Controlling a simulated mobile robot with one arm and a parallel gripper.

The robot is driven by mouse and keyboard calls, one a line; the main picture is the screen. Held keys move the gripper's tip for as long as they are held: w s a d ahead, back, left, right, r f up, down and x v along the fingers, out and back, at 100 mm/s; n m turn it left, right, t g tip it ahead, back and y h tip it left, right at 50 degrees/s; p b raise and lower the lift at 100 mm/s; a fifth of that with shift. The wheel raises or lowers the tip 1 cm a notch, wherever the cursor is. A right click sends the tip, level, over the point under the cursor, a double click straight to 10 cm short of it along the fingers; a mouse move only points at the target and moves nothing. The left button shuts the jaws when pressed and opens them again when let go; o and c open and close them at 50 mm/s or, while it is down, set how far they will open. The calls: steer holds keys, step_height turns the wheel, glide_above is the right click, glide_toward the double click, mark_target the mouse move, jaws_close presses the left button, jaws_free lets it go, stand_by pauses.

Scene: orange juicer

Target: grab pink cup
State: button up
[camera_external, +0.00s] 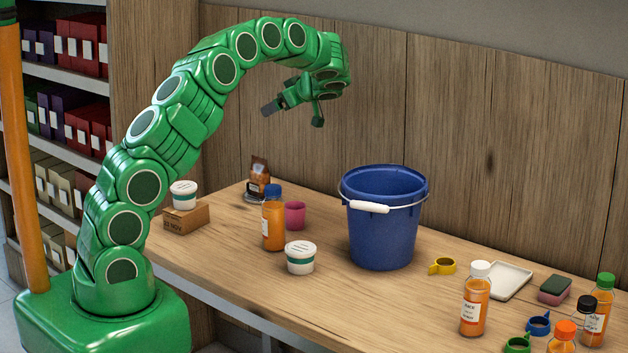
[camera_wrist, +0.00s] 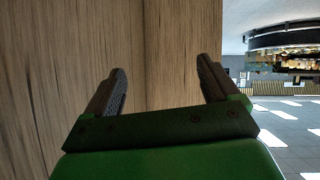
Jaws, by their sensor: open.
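The pink cup (camera_external: 295,215) stands upright on the table, just right of an orange juice bottle with a blue cap (camera_external: 273,218) and behind a white tub with a green band (camera_external: 300,257). My gripper (camera_external: 292,112) is open and empty, high above the table and well above the cup. In the wrist view my gripper (camera_wrist: 164,85) shows two spread fingers with nothing between them, facing the wooden wall. The cup does not show in the wrist view.
A large blue bucket (camera_external: 383,225) stands right of the cup. A brown bag (camera_external: 259,173) is behind it, and a box (camera_external: 180,220) with a tub (camera_external: 184,195) is at left. Several bottles, a white tray (camera_external: 507,281) and a sponge (camera_external: 554,290) crowd the right end.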

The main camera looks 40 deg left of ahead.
steer(key=w+a+f+n+t+h, duration=0.1)
steer(key=a+f+n+t+h, duration=0.35)
steer(key=a+t+h, duration=0.25)
steer(key=s+d+r+n+t+h, duration=0.1)
steer(key=s+d+r+n+h, duration=0.15)
steer(key=s+d+h, duration=0.5)
steer(key=s+d+r+n+t+h, duration=0.2)
steer(key=s+d+n+h, duration=0.1)
steer(key=s+d+h, duration=0.45)
steer(key=y, duration=0.2)
glide_toward(295, 208)
steer(key=shift+d+r+g, duration=0.15)
steer(key=shift+d+r, duration=0.05)
steer(key=shift+d, duration=0.35)
steer(key=shift+d+r+g, duration=0.15)
steer(key=shift+d, duration=0.45)
steer(key=shift+w+f, duration=0.1)
steer(key=shift+f, duration=0.4)
steer(key=shift+r+x, duration=0.15)
steer(key=shift+x, duration=1.75)
steer(key=shift+r+x, duration=0.2)
steer(key=shift+x, duration=1.75)
steer(key=shift+d, duration=0.2)
